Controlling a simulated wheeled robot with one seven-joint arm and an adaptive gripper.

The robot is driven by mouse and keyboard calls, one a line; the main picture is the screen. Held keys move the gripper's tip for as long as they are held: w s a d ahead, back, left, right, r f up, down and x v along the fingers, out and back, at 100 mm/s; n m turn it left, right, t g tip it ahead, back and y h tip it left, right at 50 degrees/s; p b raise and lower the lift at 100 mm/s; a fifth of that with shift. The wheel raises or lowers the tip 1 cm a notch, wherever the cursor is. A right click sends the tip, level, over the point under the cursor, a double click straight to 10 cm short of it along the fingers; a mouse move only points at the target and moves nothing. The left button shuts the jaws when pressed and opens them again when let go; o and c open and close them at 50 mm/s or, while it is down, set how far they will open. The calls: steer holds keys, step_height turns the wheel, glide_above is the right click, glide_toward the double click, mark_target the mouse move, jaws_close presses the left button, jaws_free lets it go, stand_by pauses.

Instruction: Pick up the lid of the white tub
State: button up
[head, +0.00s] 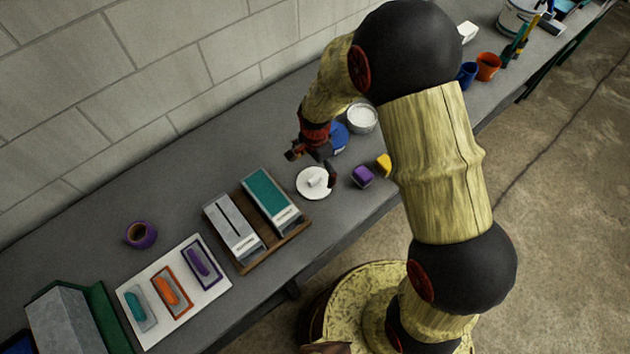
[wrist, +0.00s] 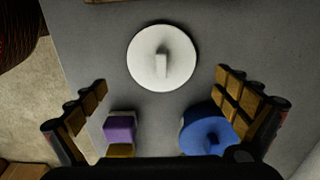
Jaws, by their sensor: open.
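The white round lid (head: 309,190) with a small upright handle lies flat on the grey bench. It also shows in the wrist view (wrist: 141,62), ahead of the fingertips and between their lines. The white tub (head: 362,119) stands without a lid near the wall, up and right of the white lid. My gripper (head: 313,165) is open and empty above the bench, close to the white lid. In the wrist view its two fingers (wrist: 161,80) are spread wide, left and right. The lid's handle is plainly visible there. Whether the fingers touch anything cannot be told.
A blue round lid-like thing (wrist: 207,134) lies by the right finger. A purple block (wrist: 119,127) and a yellow block (head: 384,162) sit near the bench's front edge. A wooden tray (head: 241,262) with boxes stands left of the white lid. Blue (head: 467,75) and orange cups (head: 488,66) stand farther right.

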mark_target(315, 180)
step_height(315, 180, down, 7)
steer(key=shift+a, duration=0.15)
steer(key=shift+c, duration=0.7)
steer(key=c, duration=1.4)
steer(key=shift+s, duration=0.1)
